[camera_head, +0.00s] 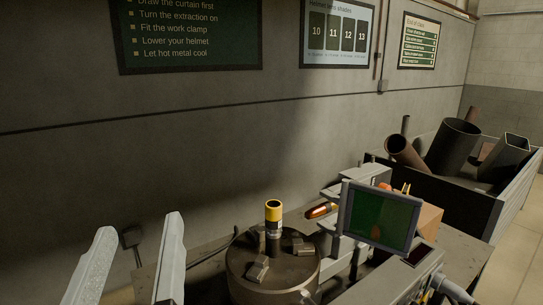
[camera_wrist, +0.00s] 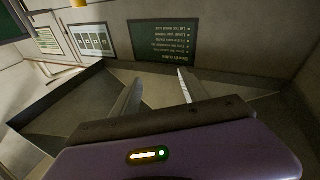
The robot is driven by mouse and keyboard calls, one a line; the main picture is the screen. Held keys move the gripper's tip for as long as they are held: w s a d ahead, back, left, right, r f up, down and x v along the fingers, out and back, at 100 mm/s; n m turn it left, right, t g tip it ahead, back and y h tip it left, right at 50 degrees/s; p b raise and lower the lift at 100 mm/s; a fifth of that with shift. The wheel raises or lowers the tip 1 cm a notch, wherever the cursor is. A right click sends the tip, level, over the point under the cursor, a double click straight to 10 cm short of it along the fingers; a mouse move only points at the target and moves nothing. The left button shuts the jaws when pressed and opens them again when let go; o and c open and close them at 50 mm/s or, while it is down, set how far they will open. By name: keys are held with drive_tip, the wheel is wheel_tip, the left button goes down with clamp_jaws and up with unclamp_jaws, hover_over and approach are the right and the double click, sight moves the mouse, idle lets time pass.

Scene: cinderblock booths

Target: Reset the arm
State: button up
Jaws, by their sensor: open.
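My gripper (camera_head: 135,258) shows at the lower left of the head view, its two pale fingers apart and pointing up with nothing between them. In the wrist view my gripper (camera_wrist: 157,92) is also open and empty, facing the wall with its signs, which appear upside down. The rest of my arm is out of the head view.
A round chuck (camera_head: 270,278) holds an upright dark cylinder with a yellow top (camera_head: 273,212), right of my gripper. A screen (camera_head: 378,216) stands beside it. A grey bin (camera_head: 480,205) with pipe offcuts is at the right. The block wall (camera_head: 200,130) runs behind.

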drive_tip(key=s+d+f+n+g+y, duration=0.1)
drive_tip(key=s+d+f+n+y, duration=0.15)
drive_tip(key=d+f, duration=0.55)
drive_tip(key=s+d+f+n+g+y, duration=0.1)
drive_tip(key=s+d+f+n+y, duration=0.2)
drive_tip(key=f, duration=0.9)
drive_tip(key=s+d+f+m+g+h, duration=0.1)
drive_tip(key=s+d+f+m+h, duration=0.4)
drive_tip(key=d, duration=0.5)
drive_tip(key=s+d+f+m+g+h, duration=0.1)
drive_tip(key=s+d+f+m+h, duration=0.3)
drive_tip(key=s+d+f, duration=0.5)
drive_tip(key=s+d+h, duration=0.1)
drive_tip(key=s+d, duration=0.1)
drive_tip(key=s, duration=0.1)
drive_tip(key=shift+s+d+f+m+g, duration=0.2)
drive_tip(key=shift+d+m+g, duration=0.1)
drive_tip(key=shift+m, duration=0.05)
